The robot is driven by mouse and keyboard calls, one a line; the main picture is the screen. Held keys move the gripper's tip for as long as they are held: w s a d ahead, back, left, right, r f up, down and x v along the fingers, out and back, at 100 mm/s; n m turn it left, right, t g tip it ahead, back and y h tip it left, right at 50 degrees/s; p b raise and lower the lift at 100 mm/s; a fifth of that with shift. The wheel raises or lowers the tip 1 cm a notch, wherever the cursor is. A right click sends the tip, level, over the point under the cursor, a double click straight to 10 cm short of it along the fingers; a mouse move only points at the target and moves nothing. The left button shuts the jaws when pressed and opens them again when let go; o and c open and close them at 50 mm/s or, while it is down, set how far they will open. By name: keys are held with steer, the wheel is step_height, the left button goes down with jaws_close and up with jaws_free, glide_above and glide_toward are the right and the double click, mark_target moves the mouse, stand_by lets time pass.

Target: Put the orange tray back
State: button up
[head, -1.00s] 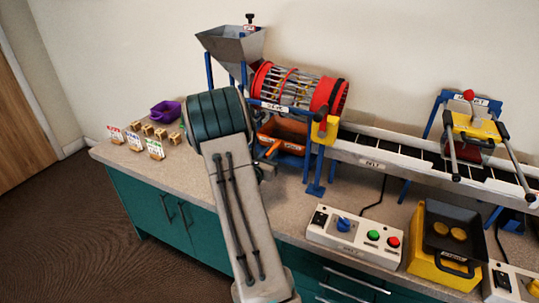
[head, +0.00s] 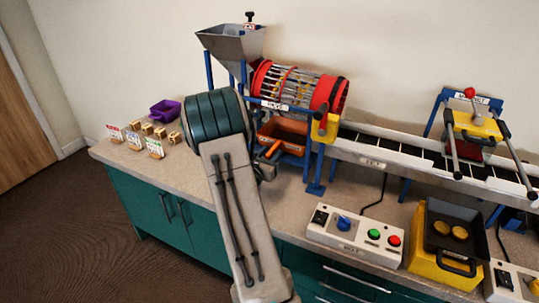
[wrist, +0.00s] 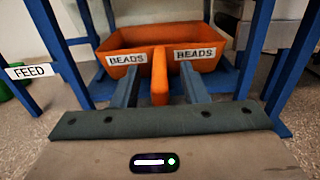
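The orange tray (head: 283,131) sits low in the blue frame, under the red-ended drum. In the wrist view the tray (wrist: 205,62) is straight ahead, level, with "BEADS" labels on either side of its front handle (wrist: 159,76). My gripper (wrist: 159,92) is open. Its two fingers stand on either side of the handle, with a visible gap on each side. In the head view my arm hides most of the gripper and part of the frame's left side.
Blue legs (wrist: 256,48) flank the tray closely. The drum (head: 300,88) and grey hopper (head: 232,45) are above. The belt (head: 400,158) runs right. A control box (head: 354,235) stands in front. A purple bin (head: 165,111) and several small blocks are at left.

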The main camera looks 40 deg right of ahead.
steer(key=v, duration=1.4)
steer(key=shift+d, duration=0.15)
steer(key=s+a+r+m+g+y+p, duration=0.3)
steer(key=s+r+m+g, duration=0.2)
steer(key=s+r+m, duration=0.15)
steer(key=s+a+r+m+g+y+p, duration=0.25)
steer(key=s+r+m+g, duration=0.2)
steer(key=s+m, duration=0.35)
steer(key=s+a+r+m+t+y+p, duration=0.1)
steer(key=a+r+m+t+y+p, duration=0.1)
steer(key=a, duration=0.7)
steer(key=s+a+r+m+t+y+p, duration=0.1)
steer(key=a+r+m+t+y+p, duration=0.2)
steer(key=a+r+m+y, duration=0.3)
steer(key=a+r+y+p, duration=0.1)
steer(key=a+y, duration=0.2)
steer(key=a, duration=0.1)
steer(key=shift+s+r+t, duration=0.1)
steer(key=shift+s+t, duration=0.05)
steer(key=shift+t, duration=0.1)
